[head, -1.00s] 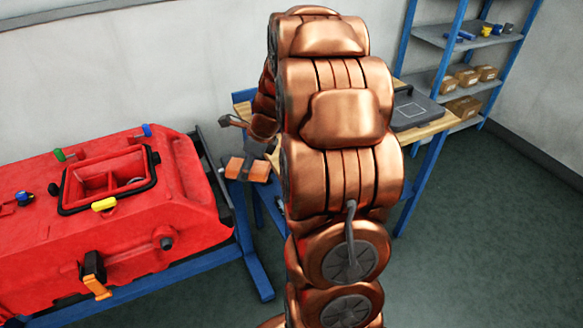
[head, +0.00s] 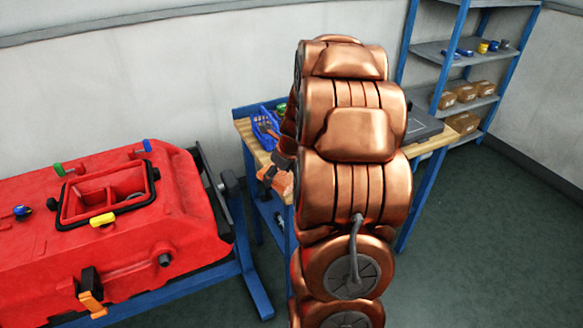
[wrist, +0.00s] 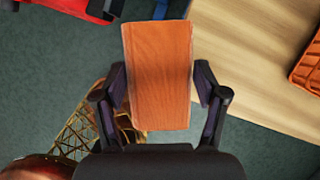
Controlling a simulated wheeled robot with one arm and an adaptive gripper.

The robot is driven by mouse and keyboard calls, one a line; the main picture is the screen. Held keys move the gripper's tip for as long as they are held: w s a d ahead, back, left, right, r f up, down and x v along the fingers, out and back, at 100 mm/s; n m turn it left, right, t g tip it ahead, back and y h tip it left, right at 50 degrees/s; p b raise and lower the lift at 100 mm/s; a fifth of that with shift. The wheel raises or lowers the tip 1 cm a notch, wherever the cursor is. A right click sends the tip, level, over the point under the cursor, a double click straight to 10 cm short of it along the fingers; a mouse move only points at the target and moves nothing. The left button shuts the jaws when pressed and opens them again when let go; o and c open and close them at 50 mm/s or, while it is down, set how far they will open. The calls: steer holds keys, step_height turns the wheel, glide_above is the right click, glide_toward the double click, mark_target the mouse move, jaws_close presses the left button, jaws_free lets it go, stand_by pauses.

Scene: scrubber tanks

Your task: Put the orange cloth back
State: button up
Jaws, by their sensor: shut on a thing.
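The orange cloth (wrist: 158,75) looks like a flat, folded rectangle in the wrist view. My gripper (wrist: 161,80) is shut on it, with one dark finger at each side edge. The cloth is in the air, over the dark green floor beside the wooden bench top (wrist: 250,75). In the head view the cloth (head: 281,182) shows partly, at the bench's front left edge, and my arm hides the rest of it and much of the bench.
A blue basket (head: 265,130) stands on the bench's left end. An orange ribbed item (wrist: 308,65) lies on the bench at the wrist view's right edge. A red tank (head: 120,240) on a blue frame stands left. Shelves (head: 465,95) stand at the back right.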

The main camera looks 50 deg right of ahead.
steer(key=d, duration=0.2)
steer(key=w+d+p, duration=0.1)
steer(key=d, duration=0.2)
steer(key=w+d, duration=0.1)
steer(key=d, duration=0.2)
steer(key=shift+f+p, duration=1.1)
steer(key=shift+f, duration=1.05)
steer(key=shift+f, duration=0.1)
steer(key=o, duration=1)
